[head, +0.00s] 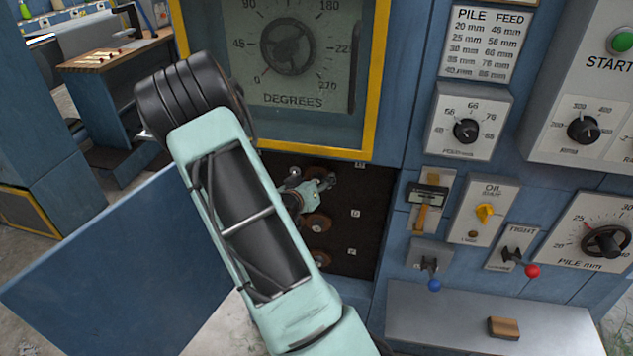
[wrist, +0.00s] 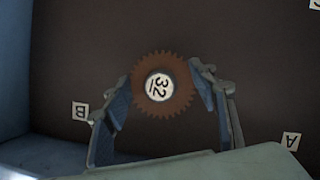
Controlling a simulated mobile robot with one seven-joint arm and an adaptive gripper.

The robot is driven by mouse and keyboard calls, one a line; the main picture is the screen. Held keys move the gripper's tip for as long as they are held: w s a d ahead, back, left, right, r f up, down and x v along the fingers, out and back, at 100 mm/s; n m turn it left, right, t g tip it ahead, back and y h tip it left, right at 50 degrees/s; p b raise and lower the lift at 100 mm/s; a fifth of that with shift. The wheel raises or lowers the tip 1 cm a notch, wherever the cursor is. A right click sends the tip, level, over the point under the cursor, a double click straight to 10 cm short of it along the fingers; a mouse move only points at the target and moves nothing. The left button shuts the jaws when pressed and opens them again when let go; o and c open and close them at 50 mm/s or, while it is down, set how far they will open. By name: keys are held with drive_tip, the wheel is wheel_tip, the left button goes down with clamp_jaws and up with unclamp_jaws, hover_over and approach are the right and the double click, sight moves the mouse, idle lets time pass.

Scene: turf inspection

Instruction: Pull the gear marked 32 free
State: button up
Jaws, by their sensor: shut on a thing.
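The gear marked 32 (wrist: 160,108) is a rust-brown toothed wheel with a white hub label, seen face-on in the wrist view. My gripper (wrist: 165,88) has one finger on each side of it, shut on its rim. In the head view my gripper (head: 322,184) is at the upper part of a dark open recess (head: 373,230) in the blue machine. The held gear cannot be made out clearly there. Whether it still sits on a shaft cannot be told, as its back is hidden.
Two brown gears, a middle one (head: 316,223) and a lower one (head: 320,256), sit below my gripper. Tags B (wrist: 81,112) and A (wrist: 290,141) mark the recess. An open blue door (head: 110,270) stands left. A yellow-framed window (head: 374,90) is above; levers and dials lie right.

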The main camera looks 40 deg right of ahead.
drive_tip(key=shift+c, duration=0.8)
drive_tip(key=shift+s+a, duration=0.1)
drive_tip(key=shift+s+a, duration=0.65)
drive_tip(key=shift+a, duration=0.15)
drive_tip(key=shift+s+a, duration=0.1)
drive_tip(key=s+a, duration=0.3)
drive_tip(key=shift+a, duration=0.3)
